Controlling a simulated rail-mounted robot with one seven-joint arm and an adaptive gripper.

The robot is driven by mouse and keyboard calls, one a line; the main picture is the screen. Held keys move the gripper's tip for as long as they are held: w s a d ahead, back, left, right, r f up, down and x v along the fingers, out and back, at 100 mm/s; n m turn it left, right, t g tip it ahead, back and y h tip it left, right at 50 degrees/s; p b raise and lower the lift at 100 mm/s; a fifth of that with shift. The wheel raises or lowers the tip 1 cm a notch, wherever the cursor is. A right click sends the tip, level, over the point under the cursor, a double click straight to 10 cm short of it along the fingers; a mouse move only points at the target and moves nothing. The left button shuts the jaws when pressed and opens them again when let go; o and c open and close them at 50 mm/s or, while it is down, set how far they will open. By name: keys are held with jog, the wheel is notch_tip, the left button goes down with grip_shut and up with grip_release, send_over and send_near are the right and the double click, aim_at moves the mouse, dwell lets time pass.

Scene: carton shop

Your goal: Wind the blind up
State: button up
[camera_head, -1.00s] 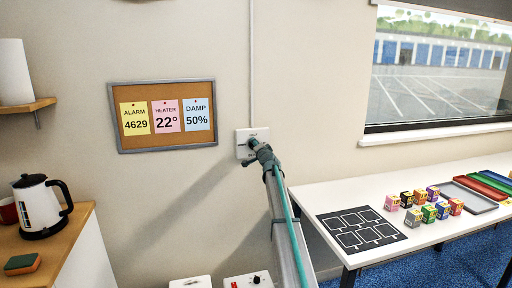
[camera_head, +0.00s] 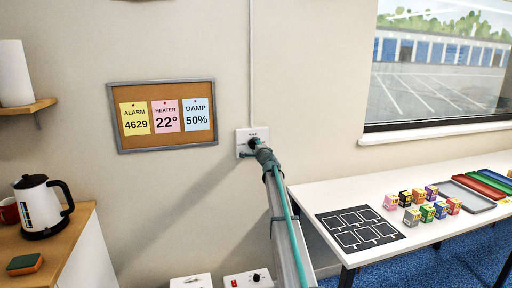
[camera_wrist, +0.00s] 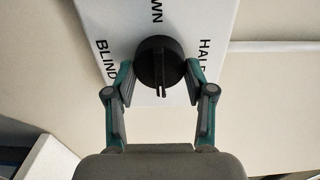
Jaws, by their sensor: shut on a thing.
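The blind control is a white wall plate (camera_head: 240,150) with a black round knob (camera_wrist: 158,60). In the wrist view the plate (camera_wrist: 110,22) carries the words BLIND and HALF and a cut-off word ending in WN. A ridge on the knob points toward the gripper's palm in that view. My gripper (camera_head: 257,147) is at the plate, and its two fingers (camera_wrist: 158,76) are shut on the knob from both sides. The window (camera_head: 440,70) is at the upper right, and its view outside is mostly uncovered. The window's top edge is out of view.
A white conduit (camera_head: 252,60) runs up from the plate. A cork board (camera_head: 165,142) with notes hangs to its left. A white table (camera_head: 310,193) with small boxes and trays stands at right. A kettle (camera_head: 42,205) stands on the left counter.

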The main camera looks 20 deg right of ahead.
jog(key=o, duration=1.1)
jog(key=shift+o, duration=0.2)
jog(key=shift+s, duration=0.15)
jog(key=s+a, duration=0.1)
jog(key=s, duration=1)
jog(key=shift+s+a, duration=0.3)
jog(key=shift+s, duration=0.05)
